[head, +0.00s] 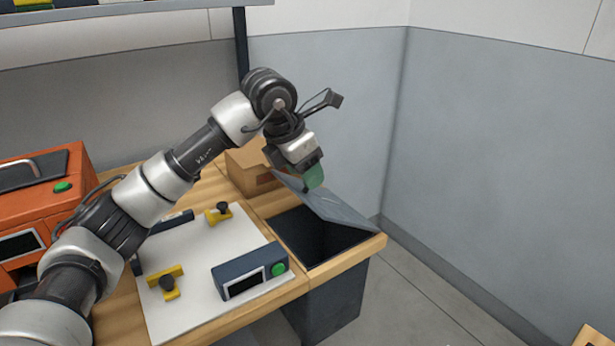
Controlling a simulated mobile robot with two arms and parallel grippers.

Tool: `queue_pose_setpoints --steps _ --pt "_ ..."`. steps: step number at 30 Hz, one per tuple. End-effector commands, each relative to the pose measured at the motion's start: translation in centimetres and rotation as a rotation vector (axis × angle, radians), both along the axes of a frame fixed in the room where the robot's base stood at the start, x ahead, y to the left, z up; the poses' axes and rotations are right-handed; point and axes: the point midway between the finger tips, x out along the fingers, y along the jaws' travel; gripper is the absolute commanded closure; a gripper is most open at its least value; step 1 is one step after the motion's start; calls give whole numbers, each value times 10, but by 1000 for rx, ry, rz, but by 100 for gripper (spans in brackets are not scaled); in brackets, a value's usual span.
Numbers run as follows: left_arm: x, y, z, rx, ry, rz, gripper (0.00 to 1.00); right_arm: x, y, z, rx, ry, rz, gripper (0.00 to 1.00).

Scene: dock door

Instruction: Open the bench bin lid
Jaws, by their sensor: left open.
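The bench bin (330,304) is a dark grey box set into the right end of the wooden bench. Its grey lid (345,212) is tilted up along the far right side, and the dark opening shows. My left gripper (308,186) is at the upper left end of the lid, its fingertips pointing down. A green pad shows at the fingers. The jaws are open, and I cannot tell whether they touch the lid. My right gripper is not in view.
A white board (205,300) with yellow clamps and a dark blue device (250,271) with a green button lies left of the bin. An orange machine (40,205) stands at far left. A cardboard box (248,170) sits behind the bin. Grey walls close off the back and right.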

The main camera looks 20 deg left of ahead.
Motion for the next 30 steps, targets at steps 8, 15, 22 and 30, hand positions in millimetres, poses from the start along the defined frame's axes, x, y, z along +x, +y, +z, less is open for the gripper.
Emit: queue_pose_setpoints --steps 8,15,22,30 --pt "6 -5 -19 -2 0 1 50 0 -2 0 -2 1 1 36" --pt "7 -5 -19 -1 -1 1 50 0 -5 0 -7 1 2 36" --pt "6 -5 -19 -1 -1 1 85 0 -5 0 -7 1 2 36" --pt "7 -5 -19 -1 -1 1 100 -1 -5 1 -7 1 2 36"
